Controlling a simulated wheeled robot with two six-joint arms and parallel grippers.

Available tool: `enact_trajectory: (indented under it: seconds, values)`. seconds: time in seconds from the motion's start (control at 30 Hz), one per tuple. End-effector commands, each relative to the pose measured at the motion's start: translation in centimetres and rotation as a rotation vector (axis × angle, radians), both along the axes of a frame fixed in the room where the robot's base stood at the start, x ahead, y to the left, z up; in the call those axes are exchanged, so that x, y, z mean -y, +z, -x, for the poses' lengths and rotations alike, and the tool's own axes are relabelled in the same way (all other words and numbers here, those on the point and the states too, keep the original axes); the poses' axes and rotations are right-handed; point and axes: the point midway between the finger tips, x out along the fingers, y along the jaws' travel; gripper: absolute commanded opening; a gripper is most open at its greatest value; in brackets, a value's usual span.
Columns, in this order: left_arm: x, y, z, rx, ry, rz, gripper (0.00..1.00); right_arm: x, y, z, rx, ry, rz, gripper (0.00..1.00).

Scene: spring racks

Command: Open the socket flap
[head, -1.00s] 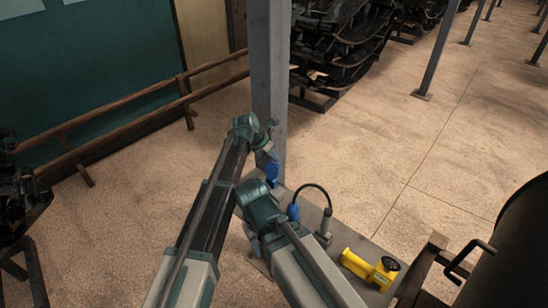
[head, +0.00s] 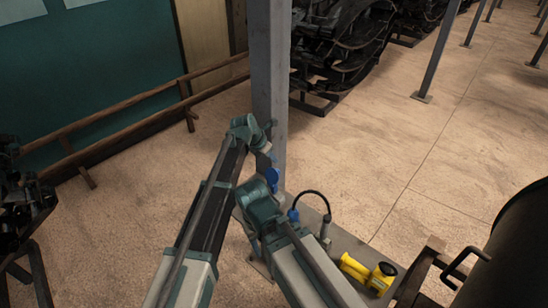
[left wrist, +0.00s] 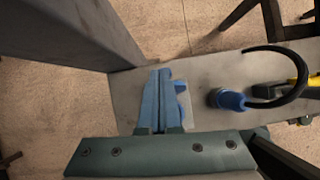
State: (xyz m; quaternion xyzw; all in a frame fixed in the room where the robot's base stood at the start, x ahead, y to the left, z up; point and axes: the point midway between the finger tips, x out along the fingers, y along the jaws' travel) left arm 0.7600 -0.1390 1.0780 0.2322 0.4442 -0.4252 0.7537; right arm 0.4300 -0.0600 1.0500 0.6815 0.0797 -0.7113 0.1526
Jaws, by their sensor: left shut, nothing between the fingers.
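My left gripper (head: 273,159) is in front of the foot of the grey post in the head view. In the left wrist view its two blue fingers (left wrist: 159,74) are pressed together, with nothing between them. The socket is largely hidden behind the fingers. A small blue part (left wrist: 182,88), probably its flap, shows just right of the fingers above a pale grey body. In the head view a round blue piece (head: 272,176) shows just below the fingers. I cannot tell whether they touch or how far the flap is open.
A blue plug (left wrist: 228,99) with a black looped cable (left wrist: 292,88) sits right of the socket on a grey plate (head: 348,246). A yellow tool (head: 368,271) lies farther right. The grey post (head: 268,60) rises close by. A dark drum (head: 520,250) stands at the right.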

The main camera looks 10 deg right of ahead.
Motion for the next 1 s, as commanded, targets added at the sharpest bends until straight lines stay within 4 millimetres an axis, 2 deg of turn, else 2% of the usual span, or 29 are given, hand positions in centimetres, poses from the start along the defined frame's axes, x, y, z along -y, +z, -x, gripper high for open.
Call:
enact_trajectory:
  seconds: [0.03, 0.6, 0.77, 1.0]
  values:
    - [-0.4, 1.1, 0.3, 0.000, 0.001, 0.000, 0.00, 0.0, 1.1, 0.0, 0.000, -0.001, 0.000, 0.50]
    - [-4.4, 9.6, 2.6, 0.000, 0.002, 0.001, 0.00, 0.0, 9.6, 0.0, -0.001, -0.011, -0.002, 0.50]
    - [-5.1, 10.7, 3.0, -0.001, 0.000, 0.000, 0.00, 0.0, 10.7, 0.1, -0.002, -0.009, -0.002, 0.50]
    - [-5.3, 10.6, 3.0, -0.001, 0.000, 0.000, 0.00, 0.0, 10.6, 0.1, -0.002, -0.009, -0.002, 0.50]
